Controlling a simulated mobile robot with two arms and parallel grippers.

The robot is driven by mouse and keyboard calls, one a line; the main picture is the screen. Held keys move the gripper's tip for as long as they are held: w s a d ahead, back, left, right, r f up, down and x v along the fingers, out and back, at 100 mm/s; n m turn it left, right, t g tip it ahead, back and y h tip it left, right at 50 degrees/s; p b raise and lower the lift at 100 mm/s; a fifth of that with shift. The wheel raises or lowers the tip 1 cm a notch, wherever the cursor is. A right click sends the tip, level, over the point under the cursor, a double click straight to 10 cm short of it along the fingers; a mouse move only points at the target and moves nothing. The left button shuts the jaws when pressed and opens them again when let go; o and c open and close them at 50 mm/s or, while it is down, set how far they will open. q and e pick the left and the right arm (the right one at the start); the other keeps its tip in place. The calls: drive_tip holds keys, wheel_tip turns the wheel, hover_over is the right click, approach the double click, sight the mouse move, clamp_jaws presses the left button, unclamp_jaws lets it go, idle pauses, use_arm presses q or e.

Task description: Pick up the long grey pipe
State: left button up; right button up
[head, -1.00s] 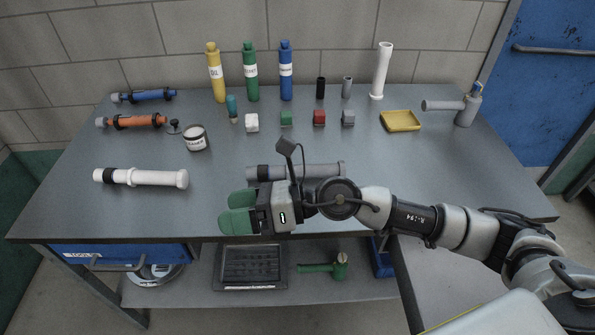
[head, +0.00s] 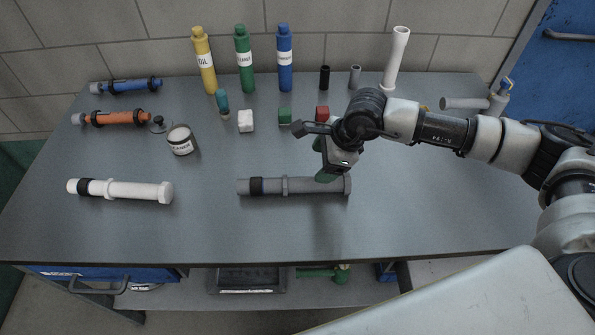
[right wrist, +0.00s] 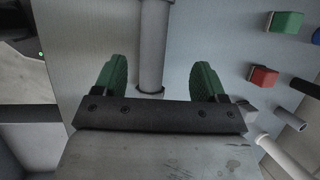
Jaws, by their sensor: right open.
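The long grey pipe (head: 312,186) lies flat on the front middle of the table, with a black band near its left end. My right gripper (head: 326,177) is over the pipe's right part and hides a little of it. In the right wrist view the pipe (right wrist: 154,50) runs lengthwise between the two green fingers of the open gripper (right wrist: 155,82), with a gap on each side. Whether the fingers are above the pipe or down beside it I cannot tell. My left gripper is not in view.
A white pipe (head: 118,189) lies on the left. Behind are blue (head: 125,86) and orange (head: 116,118) pipes, a jar (head: 181,140), small cubes and several bottles. A red cube (head: 322,112) is close to my right wrist. The front table strip is clear.

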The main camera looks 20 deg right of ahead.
sight(308, 181)
drive_tip(key=a+f, duration=0.1)
drive_tip(key=f, duration=0.2)
drive_tip(key=shift+a+f+p, duration=0.1)
drive_tip(key=shift+a+p, duration=0.25)
drive_tip(key=shift+a, duration=0.05)
drive_tip(key=shift+w+a+f, duration=0.1)
drive_tip(key=shift+w+f, duration=0.05)
drive_tip(key=shift+f, duration=0.1)
drive_tip(key=shift+w+f, duration=0.1)
drive_tip(key=shift+f, duration=0.2)
drive_tip(key=p+x, duration=0.2)
drive_tip(key=x, duration=0.2)
drive_tip(key=shift+f, duration=0.45)
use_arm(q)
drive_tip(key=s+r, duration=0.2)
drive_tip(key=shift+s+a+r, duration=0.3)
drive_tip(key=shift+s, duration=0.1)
use_arm(e)
drive_tip(key=shift+c, duration=0.2)
drive_tip(key=c, duration=1.1)
